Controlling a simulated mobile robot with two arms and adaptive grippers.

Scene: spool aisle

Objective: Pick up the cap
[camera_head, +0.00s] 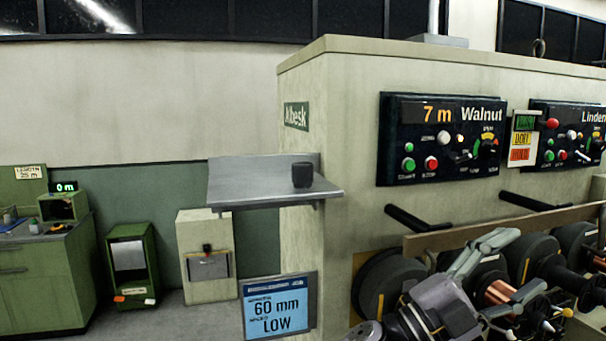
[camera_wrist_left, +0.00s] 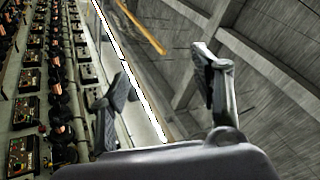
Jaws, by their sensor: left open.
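A small dark cylinder (camera_head: 302,174), which looks like the cap, stands upright on a grey metal wall shelf (camera_head: 245,190) in the head view. My left gripper (camera_head: 520,264) is at the lower right of that view, in front of the spools, well to the right of the shelf and lower in the picture. Its two fingers are spread with nothing between them. The left wrist view shows the same open fingers (camera_wrist_left: 162,78) and no cap. My right gripper is in neither view.
A machine with control panels (camera_head: 441,139) and black handles (camera_head: 418,218) stands on the right. Several spools (camera_head: 388,284) sit below a wooden rail (camera_head: 480,230). A blue sign (camera_head: 278,306) is under the shelf. A green cabinet (camera_head: 40,280) stands at left.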

